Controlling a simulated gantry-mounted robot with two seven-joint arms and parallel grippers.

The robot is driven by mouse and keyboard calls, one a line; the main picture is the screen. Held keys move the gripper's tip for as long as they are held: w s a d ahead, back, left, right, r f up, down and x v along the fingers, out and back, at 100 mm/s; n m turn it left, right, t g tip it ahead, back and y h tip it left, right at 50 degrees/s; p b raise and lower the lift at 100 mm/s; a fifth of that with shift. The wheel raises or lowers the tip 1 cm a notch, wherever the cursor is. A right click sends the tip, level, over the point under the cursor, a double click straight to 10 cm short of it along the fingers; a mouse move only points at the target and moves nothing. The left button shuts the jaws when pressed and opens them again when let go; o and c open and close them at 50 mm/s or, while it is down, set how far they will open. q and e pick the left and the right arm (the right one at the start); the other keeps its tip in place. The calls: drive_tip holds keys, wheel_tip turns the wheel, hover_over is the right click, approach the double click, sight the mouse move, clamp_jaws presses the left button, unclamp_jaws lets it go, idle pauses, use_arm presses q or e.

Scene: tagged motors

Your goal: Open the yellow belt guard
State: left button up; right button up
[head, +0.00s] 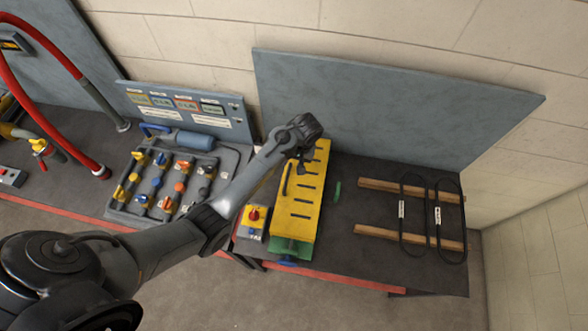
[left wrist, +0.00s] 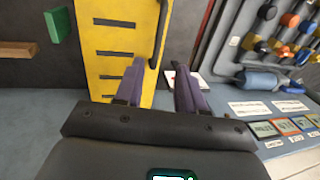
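The yellow belt guard (head: 285,224) is a long yellow cover with dark slots, lying on the dark bench over a green base (head: 291,246). It looks shut. A black bar handle (head: 286,178) runs along its left side. In the left wrist view the guard (left wrist: 95,50) fills the middle, with its handle (left wrist: 163,35). My left gripper (head: 302,160) is over the guard's far part. My right gripper is not in view.
A switch box (head: 253,216) with a red knob stands left of the guard. A small green piece (head: 338,190) lies right of it. Two belts (head: 409,236) lie across wooden bars (head: 378,233) farther right. A valve panel (head: 125,205) is at left, and a grey board (head: 390,100) stands behind.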

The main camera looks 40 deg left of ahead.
sight(288, 174)
use_arm(q)
drive_tip(key=x, duration=1)
drive_tip(key=shift+w, duration=0.35)
drive_tip(key=shift+a, duration=0.1)
drive_tip(key=shift+c, duration=0.4)
clamp_jaws()
